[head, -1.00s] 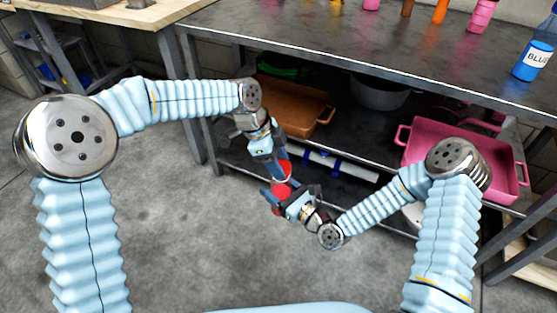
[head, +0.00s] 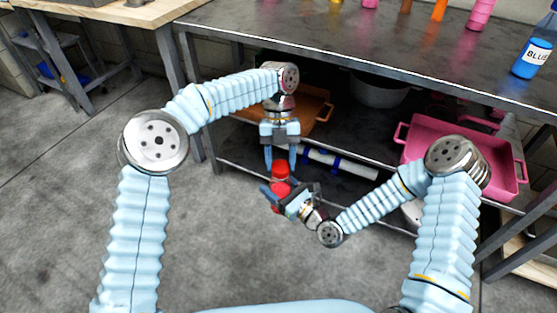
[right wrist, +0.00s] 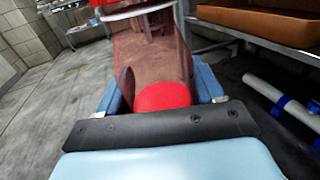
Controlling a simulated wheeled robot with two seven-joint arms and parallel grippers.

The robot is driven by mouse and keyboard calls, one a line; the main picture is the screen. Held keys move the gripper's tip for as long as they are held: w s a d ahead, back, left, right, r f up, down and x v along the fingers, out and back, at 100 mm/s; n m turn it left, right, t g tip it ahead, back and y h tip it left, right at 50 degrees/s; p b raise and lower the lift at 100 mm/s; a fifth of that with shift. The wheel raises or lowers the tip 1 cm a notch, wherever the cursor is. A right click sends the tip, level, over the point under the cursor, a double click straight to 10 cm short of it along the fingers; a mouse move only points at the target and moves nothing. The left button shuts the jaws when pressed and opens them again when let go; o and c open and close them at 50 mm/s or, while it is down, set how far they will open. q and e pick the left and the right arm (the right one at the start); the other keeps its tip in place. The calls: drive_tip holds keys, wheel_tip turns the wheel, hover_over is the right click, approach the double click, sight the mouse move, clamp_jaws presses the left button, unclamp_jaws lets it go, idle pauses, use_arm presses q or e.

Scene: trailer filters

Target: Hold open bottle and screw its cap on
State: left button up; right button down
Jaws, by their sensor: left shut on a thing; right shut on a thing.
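My right gripper (head: 277,196) is shut on a bottle with red at its lower part, held in the air in front of the shelf. In the right wrist view the bottle (right wrist: 150,58) is see-through brownish, with a red bottom and a pale ring near its top, between my blue fingers. My left gripper (head: 280,163) points down just above it, shut on the red cap (head: 280,173). Red also shows at the top edge of the right wrist view. Whether the cap touches the bottle's mouth cannot be told.
The floor at left is clear.

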use_arm(q)
drive_tip(key=m, duration=0.2)
drive_tip(key=m+y, duration=0.1)
drive_tip(key=m, duration=0.1)
drive_tip(key=m+y, duration=0.1)
drive_tip(key=m, duration=0.1)
drive_tip(key=shift+s+d+t, duration=0.15)
drive_tip(key=shift+d+t, duration=0.15)
drive_tip(key=shift+t, duration=0.1)
drive_tip(key=shift+s+f+m+y, duration=0.15)
drive_tip(key=shift+m+y, duration=0.35)
drive_tip(key=shift+m, duration=0.6)
drive_tip(key=shift+m+t, duration=0.4)
drive_tip(key=shift+m, duration=0.4)
drive_tip(key=o, duration=1)
drive_tip(key=shift+w, duration=0.2)
drive_tip(key=shift+r, duration=0.25)
drive_tip(key=shift+c, duration=0.4)
